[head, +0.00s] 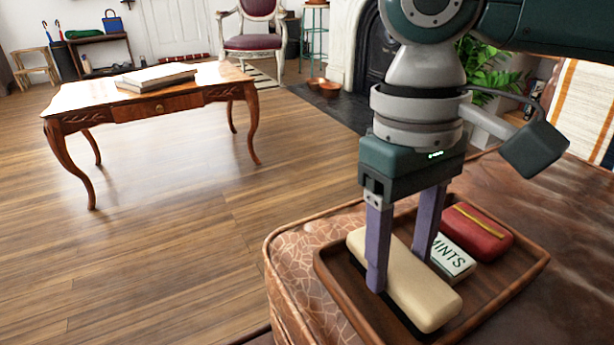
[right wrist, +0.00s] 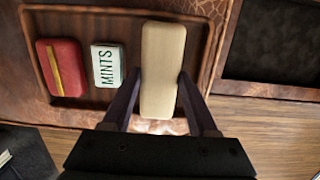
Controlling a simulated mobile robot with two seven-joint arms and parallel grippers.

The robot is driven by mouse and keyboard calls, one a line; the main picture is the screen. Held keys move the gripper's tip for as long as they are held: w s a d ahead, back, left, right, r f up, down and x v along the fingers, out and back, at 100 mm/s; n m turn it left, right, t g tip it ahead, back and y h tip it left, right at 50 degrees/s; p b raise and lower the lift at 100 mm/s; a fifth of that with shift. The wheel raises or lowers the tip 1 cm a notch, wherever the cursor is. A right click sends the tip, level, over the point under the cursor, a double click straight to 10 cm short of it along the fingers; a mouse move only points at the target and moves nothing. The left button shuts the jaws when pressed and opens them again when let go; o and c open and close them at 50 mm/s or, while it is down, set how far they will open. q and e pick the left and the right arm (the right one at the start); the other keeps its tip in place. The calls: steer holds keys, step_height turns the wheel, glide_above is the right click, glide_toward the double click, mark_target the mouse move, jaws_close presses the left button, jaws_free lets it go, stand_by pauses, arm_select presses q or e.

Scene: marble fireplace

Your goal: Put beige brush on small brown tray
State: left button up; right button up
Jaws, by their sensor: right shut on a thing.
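The beige brush (head: 408,283) is a long rounded block between the purple fingers of my right gripper (head: 400,268), which is shut on it. The brush lies over the left part of the small brown tray (head: 345,288), with dark shadow under it. I cannot tell whether it touches the tray floor. In the right wrist view the brush (right wrist: 162,70) stands between the fingers (right wrist: 161,85), its lower end near the tray's rim (right wrist: 75,114). My left gripper is not in view.
A white and green mints box (head: 453,256) and a red case with a yellow stripe (head: 475,232) sit in the tray beside the brush. The tray rests on a brown leather ottoman (head: 287,252). A wooden table (head: 150,100) with books stands farther off; the floor between is clear.

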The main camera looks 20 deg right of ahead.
steer(key=o, duration=1.3)
step_height(320, 180, up, 12)
steer(key=w+p, duration=0.2)
steer(key=p, duration=0.5)
steer(key=s+a+f+n+t+y, duration=0.35)
steer(key=s+a+f, duration=0.4)
steer(key=a, duration=0.35)
steer(key=s+d+h, duration=0.1)
steer(key=s+d, duration=0.1)
steer(key=d, duration=0.1)
steer(key=s+d+f+m+t+h, duration=0.1)
steer(key=s+d, duration=0.1)
steer(key=d, duration=0.1)
steer(key=s+d+f+m+h, duration=0.1)
steer(key=s+d, duration=0.2)
steer(key=d, duration=0.1)
steer(key=shift+m+t, duration=0.25)
steer(key=shift+w, duration=0.1)
